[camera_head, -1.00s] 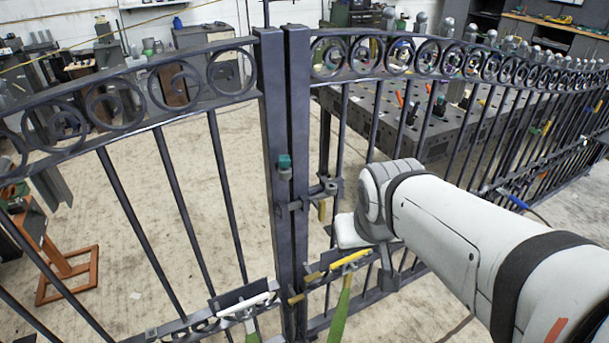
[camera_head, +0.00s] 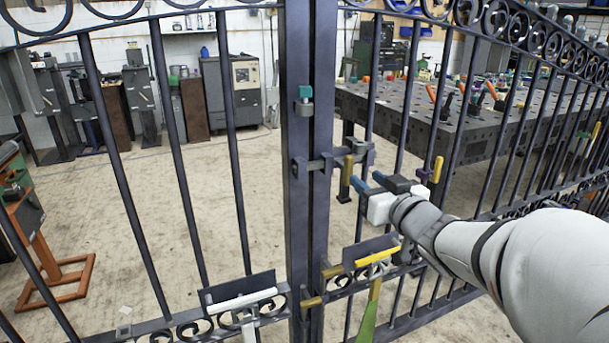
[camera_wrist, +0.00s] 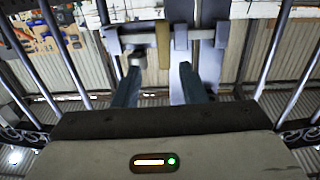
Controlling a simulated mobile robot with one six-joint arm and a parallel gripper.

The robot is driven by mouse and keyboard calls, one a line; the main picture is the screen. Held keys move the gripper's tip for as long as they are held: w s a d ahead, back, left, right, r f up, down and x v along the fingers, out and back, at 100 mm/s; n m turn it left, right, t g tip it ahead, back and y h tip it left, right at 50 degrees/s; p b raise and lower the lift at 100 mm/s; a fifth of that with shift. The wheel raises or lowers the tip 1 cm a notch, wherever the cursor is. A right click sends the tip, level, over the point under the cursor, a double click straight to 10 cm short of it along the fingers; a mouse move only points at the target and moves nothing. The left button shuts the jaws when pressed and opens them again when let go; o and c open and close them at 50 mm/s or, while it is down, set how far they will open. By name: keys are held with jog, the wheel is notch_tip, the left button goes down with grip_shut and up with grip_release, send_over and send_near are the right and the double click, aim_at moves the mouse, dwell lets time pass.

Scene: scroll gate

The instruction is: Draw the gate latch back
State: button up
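The gate latch is a grey horizontal bolt (camera_head: 322,163) across the two meeting gate posts, with an upright brass handle (camera_head: 348,168) at its right. In the wrist view the bolt (camera_wrist: 198,34) runs across the top, and the brass handle (camera_wrist: 163,45) hangs from it. My gripper (camera_head: 366,181) is open, just right of and slightly below the handle in the head view. In the wrist view its two blue-grey fingers (camera_wrist: 158,72) stand apart, with the handle ahead of the gap between them. I see no contact with the handle.
A teal and grey fitting (camera_head: 305,98) sits on the post above the bolt. Below, a yellow-edged plate (camera_head: 373,255) and a white-edged plate (camera_head: 240,298) flank the posts. Gate bars surround my gripper. A long dark worktable (camera_head: 455,125) stands behind the gate.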

aim_at(350, 169)
jog(key=x, duration=0.2)
jog(key=b+x, duration=0.1)
jog(key=x, duration=0.2)
jog(key=b+x, duration=0.1)
jog(key=x, duration=0.1)
jog(key=shift+w+a+f, duration=0.1)
jog(key=shift+w+a, duration=0.2)
jog(key=shift+a, duration=0.1)
jog(key=shift+c, duration=0.2)
grip_shut()
